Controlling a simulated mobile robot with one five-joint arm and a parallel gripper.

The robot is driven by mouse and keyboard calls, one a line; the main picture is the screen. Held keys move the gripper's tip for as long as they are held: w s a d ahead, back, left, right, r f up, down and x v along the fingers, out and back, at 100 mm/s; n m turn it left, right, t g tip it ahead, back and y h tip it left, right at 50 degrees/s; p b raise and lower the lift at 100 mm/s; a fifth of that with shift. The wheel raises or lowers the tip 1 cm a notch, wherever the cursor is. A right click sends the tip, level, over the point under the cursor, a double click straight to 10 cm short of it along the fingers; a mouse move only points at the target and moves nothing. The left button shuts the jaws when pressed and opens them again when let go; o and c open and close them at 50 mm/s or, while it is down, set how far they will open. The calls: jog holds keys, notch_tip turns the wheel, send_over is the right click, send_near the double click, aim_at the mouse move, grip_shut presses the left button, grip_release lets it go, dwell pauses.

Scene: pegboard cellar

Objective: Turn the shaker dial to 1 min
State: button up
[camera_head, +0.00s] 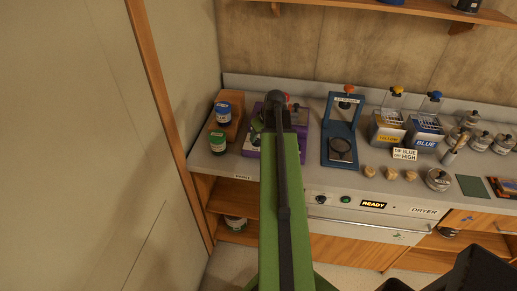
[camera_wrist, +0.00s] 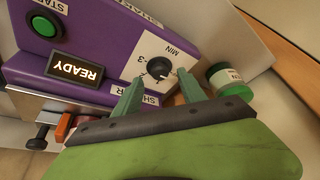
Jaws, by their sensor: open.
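The purple shaker (camera_wrist: 95,42) fills much of the wrist view, with its lettering upside down. Its small black dial (camera_wrist: 159,68) sits on a white scale plate marked MIN, where a 3 can be read. Which mark the dial points at is too small to tell. My gripper (camera_wrist: 160,77) is open, its two green fingers pointing at the dial, one to each side of it in the picture. I cannot tell whether they touch it. In the head view the shaker (camera_head: 250,146) is largely hidden behind my arm.
The shaker also has a lit READY display (camera_wrist: 75,68) and a green button (camera_wrist: 43,27). A green-lidded jar (camera_wrist: 231,78) stands close to the right finger. A blue stand (camera_head: 340,110) stands right of the shaker on the bench; a wall is at left.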

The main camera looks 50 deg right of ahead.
aim_at(257, 140)
jog(key=b+x, duration=0.1)
jog(key=x, duration=0.2)
jog(key=shift+r, duration=0.1)
grip_shut()
